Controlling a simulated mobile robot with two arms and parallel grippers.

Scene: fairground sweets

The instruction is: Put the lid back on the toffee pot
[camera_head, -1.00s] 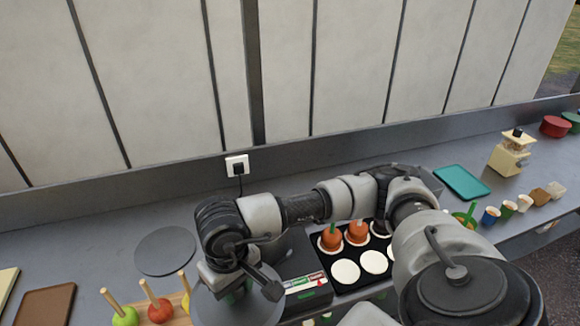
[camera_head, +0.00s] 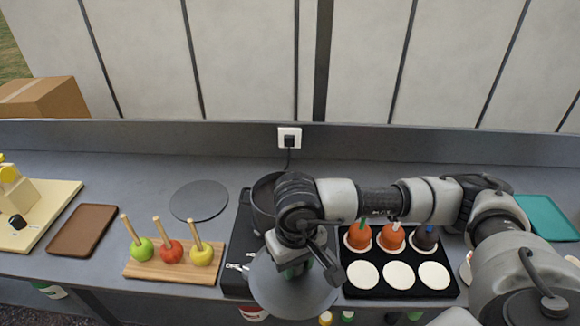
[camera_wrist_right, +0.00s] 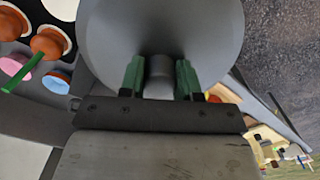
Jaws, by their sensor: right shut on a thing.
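The lid (camera_head: 290,292) is a grey disc with a knob. My right gripper (camera_head: 297,268) is shut on the lid's knob; the wrist view shows the lid (camera_wrist_right: 160,25) with the knob between the green fingertips (camera_wrist_right: 158,78). The dark toffee pot (camera_head: 264,192) stands on a black cooker (camera_head: 236,278), partly hidden behind my right wrist. The lid is held off the pot, on its near side, above the counter's front edge. How much of the pot's mouth is open is hidden. My left gripper is not in view.
A dark grey disc (camera_head: 199,200) lies left of the pot. A wooden board (camera_head: 140,271) carries three apples on sticks. A black tray (camera_head: 350,291) with white rounds and coated apples lies right of the cooker. A brown tray (camera_head: 88,231) and teal tray (camera_head: 548,217) lie farther out.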

